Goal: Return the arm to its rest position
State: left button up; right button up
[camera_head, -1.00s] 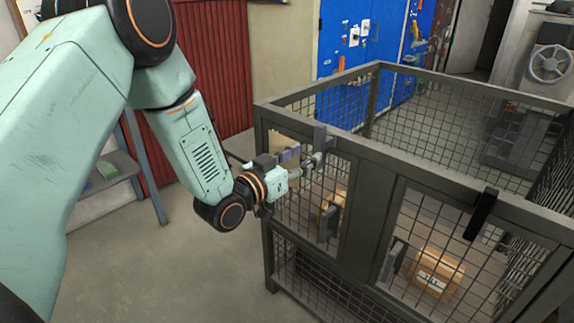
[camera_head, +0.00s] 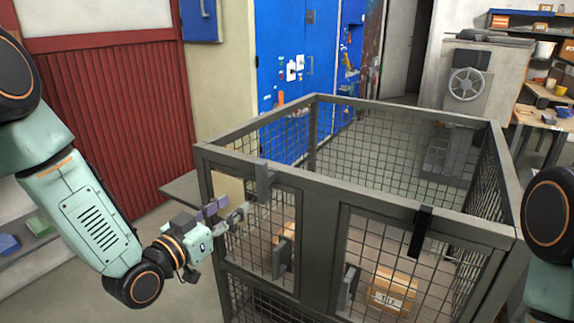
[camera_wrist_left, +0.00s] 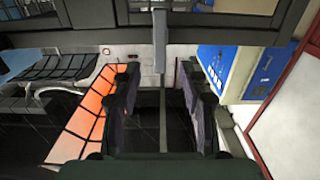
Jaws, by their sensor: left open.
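My left arm comes in from the left in the head view. Its gripper (camera_head: 232,209) is open, just in front of the left door of a dark mesh cage (camera_head: 318,203). The fingers are a little below and left of a grey hook-like latch (camera_head: 264,181) on the cage's top rail. In the left wrist view the open fingers (camera_wrist_left: 160,92) frame a grey vertical bar, with nothing held between them. I cannot tell whether a finger touches the mesh. A dark link of my right arm shows at the right edge, but its gripper is out of view.
A carton marked TILE (camera_head: 393,290) and a smaller box (camera_head: 285,236) are inside the cage. A black latch (camera_head: 420,231) hangs on the right front. A red shutter (camera_head: 110,120) and blue doors (camera_head: 285,75) stand behind. Open floor lies left of the cage.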

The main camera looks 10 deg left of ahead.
pick_arm(q)
jog(key=s+f+n+g+y, duration=0.2)
jog(key=s+f+g, duration=0.25)
jog(key=f, duration=0.45)
jog(key=s+f+n+g+y, duration=0.2)
jog(key=s+f+g, duration=0.3)
jog(key=f, duration=0.4)
jog(key=s+f+g+y, duration=0.1)
jog(key=s+f+g, duration=0.2)
jog(key=s, duration=1.1)
jog(key=s+f+g+y, duration=0.1)
jog(key=s+f+g, duration=0.3)
jog(key=s+f, duration=0.4)
jog(key=s, duration=0.5)
jog(key=shift+s+a+f, duration=0.15)
jog(key=shift+s+f, duration=0.1)
jog(key=shift+s, duration=0.1)
jog(key=shift+g, duration=0.25)
